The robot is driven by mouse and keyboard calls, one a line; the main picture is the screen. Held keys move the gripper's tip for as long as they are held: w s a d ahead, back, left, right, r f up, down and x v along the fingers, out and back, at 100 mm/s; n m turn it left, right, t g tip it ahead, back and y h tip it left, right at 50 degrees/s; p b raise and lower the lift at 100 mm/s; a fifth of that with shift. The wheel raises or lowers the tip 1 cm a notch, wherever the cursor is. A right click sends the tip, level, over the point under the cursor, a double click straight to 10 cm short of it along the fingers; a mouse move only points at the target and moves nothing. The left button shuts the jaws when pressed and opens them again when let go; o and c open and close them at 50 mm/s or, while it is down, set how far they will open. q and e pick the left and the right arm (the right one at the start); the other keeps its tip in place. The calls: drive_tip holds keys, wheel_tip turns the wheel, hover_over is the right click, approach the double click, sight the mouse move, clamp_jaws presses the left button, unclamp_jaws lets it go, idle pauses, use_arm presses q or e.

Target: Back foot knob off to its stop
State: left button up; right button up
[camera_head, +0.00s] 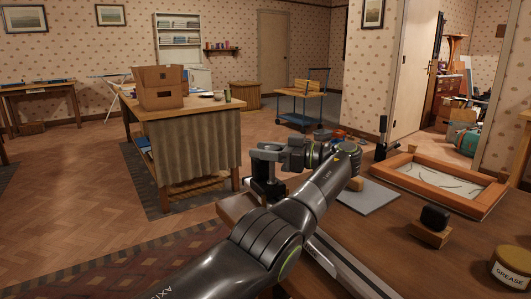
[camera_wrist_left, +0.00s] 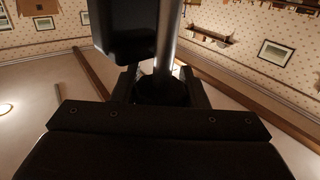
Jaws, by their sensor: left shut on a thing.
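A large black body (camera_wrist_left: 122,28) stands beside the post. In the head view a black fixture (camera_head: 268,187) shows just below the gripper. The gripper hides most of the knob, and its thread cannot be seen. My right gripper is out of view.
On the bench lie a grey plate (camera_head: 368,196), a wooden frame (camera_head: 483,205), a black block on a wooden base (camera_head: 432,219), a grease tin (camera_head: 508,270) and a long metal rail (camera_head: 340,262). A table with a cardboard box (camera_head: 160,92) stands beyond, across open floor.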

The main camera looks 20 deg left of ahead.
use_arm(q)
drive_tip(key=shift+f, duration=0.1)
idle(0.3)
drive_tip(key=o, duration=1)
drive_tip(key=shift+s, duration=0.1)
drive_tip(key=shift+r, duration=0.2)
wheel_tip(320, 180, up, 4)
drive_tip(key=shift+p, duration=0.45)
wheel_tip(320, 180, up, 5)
drive_tip(key=shift+f+p, duration=0.2)
drive_tip(key=shift+p, duration=0.7)
drive_tip(key=shift+r, duration=0.5)
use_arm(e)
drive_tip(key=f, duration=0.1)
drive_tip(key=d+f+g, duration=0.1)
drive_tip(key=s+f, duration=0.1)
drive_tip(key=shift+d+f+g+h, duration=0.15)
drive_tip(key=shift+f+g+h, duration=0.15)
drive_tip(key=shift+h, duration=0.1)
use_arm(q)
drive_tip(key=shift+a, duration=0.15)
